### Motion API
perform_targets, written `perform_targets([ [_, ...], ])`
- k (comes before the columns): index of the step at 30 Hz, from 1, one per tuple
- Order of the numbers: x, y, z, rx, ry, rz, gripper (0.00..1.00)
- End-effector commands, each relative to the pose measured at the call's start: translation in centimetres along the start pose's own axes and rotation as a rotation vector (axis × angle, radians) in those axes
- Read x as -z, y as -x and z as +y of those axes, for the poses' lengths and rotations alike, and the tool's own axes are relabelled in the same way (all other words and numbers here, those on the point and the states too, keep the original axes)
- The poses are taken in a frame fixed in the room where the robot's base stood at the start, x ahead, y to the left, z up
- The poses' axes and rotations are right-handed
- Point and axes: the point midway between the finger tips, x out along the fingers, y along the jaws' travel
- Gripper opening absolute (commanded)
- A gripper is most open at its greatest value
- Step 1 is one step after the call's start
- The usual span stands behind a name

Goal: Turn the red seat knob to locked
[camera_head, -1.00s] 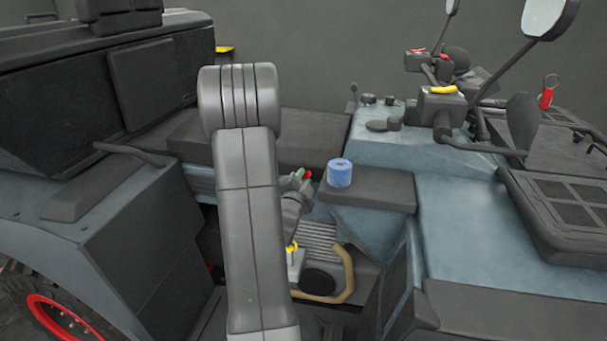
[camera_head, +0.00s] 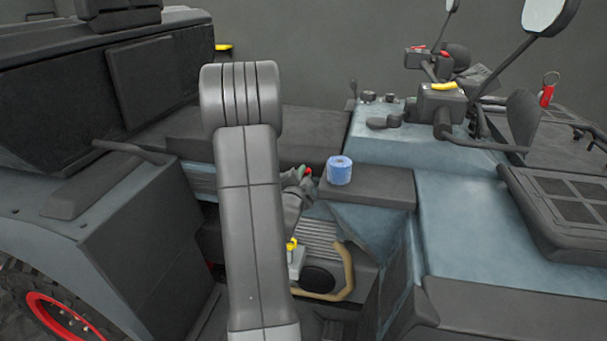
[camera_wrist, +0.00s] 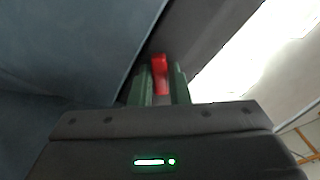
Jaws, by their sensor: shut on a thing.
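The red seat knob (camera_wrist: 160,72) sits between the green fingers of my gripper (camera_wrist: 160,85) in the wrist view. A finger lies on each side of it, and the gripper is shut on it. In the head view a small red bit of the knob (camera_head: 308,171) shows just past the gripper (camera_head: 299,176), below the dark seat (camera_head: 285,135). My own arm covers much of the area to the left of it. The knob's markings cannot be seen.
A blue roll (camera_head: 340,171) stands on a dark ledge (camera_head: 385,186) just right of the gripper. A tan curved hose (camera_head: 347,275) and a yellow-topped part (camera_head: 293,246) are below. Handlebars (camera_head: 442,103) and mirrors are at the upper right.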

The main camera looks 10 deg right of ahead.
Motion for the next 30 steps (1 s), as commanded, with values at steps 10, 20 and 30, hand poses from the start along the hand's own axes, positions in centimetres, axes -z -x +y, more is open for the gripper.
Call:
perform_targets([
  [10, -0.17, -0.05, 0.06, 0.006, 0.239, 0.003, 0.0],
  [20, -0.09, -0.03, -0.09, 0.004, 0.551, 0.002, 0.0],
  [30, -0.05, -0.04, -0.22, 0.004, 0.815, 0.002, 0.0],
])
